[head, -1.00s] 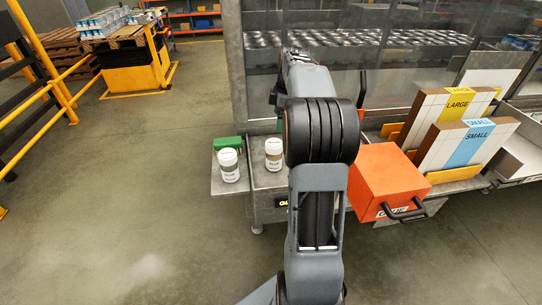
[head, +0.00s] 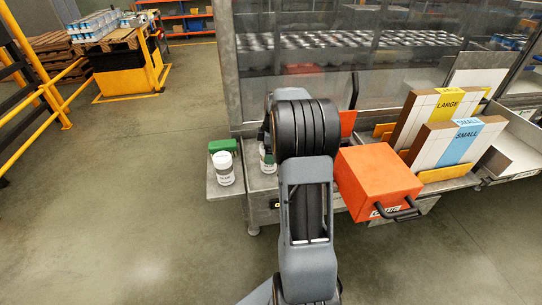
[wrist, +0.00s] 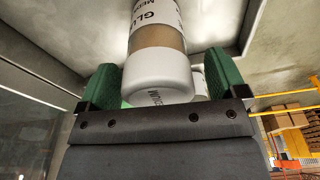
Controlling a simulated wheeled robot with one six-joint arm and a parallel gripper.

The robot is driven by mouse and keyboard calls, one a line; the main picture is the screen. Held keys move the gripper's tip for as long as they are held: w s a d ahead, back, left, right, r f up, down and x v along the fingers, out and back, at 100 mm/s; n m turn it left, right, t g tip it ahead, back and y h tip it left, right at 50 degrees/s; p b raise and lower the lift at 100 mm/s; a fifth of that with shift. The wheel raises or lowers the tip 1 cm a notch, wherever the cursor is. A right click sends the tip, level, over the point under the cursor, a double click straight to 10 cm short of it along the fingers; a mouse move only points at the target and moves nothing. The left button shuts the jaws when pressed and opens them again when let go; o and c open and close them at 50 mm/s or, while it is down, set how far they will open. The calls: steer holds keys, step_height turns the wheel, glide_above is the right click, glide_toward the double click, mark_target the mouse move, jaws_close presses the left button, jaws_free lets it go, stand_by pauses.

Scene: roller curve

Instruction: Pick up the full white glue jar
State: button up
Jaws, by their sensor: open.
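Two white glue jars stand at the machine's left end in the head view. The left jar (head: 224,168) is in plain sight on a small side shelf. The right jar (head: 267,159) is partly hidden by my arm. In the wrist view, a jar with a printed label, a brown band and a rounded white end (wrist: 160,74) is close ahead, between the green fingers of my gripper (wrist: 163,84). The fingers are open, with a gap visible on the right side. Another white thing shows behind that jar.
A green block (head: 222,146) lies behind the left jar. An orange box with a black handle (head: 378,181) stands right of my arm. Large and small panels (head: 443,147) stand further right. A glass screen (head: 330,85) rises behind.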

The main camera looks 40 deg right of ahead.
steer(key=shift+a+f, duration=0.1)
steer(key=shift+f, duration=0.55)
steer(key=c, duration=1.1)
